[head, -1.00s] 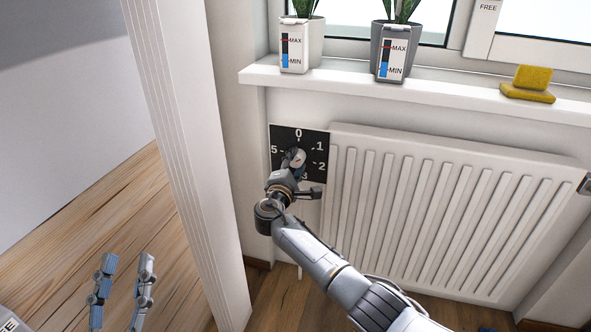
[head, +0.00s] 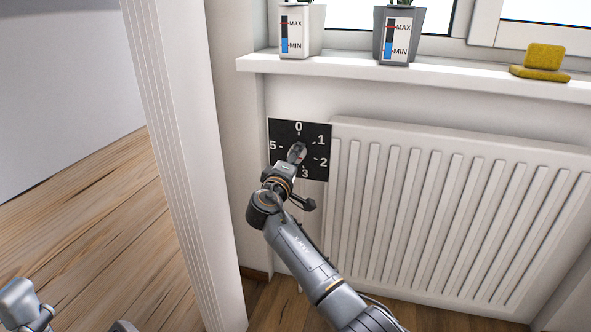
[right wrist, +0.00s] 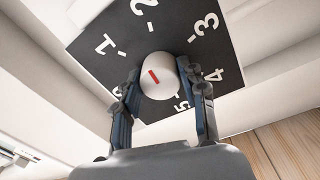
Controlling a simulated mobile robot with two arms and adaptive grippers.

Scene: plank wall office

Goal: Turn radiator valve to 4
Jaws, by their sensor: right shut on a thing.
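The radiator valve is a round white knob (right wrist: 160,77) with a red mark, on a black dial plate (head: 284,131) numbered from 0 to 5. In the right wrist view, the red mark slants from upper left to lower right. Its upper end lies toward the 1 and 2 side; I cannot tell the exact setting. My right gripper (right wrist: 162,88) is shut on the knob, one finger on each side. In the head view it hides part of the knob (head: 297,152) and the 4. My left gripper (head: 72,312) shows only in part at the lower left, its visible parts apart and empty.
A white ribbed radiator (head: 440,210) stands right of the dial. Above is a sill (head: 450,78) with two pots, a white one (head: 314,31) and a grey one (head: 419,45), and a yellow sponge-like thing (head: 540,62). A white post (head: 180,160) stands left.

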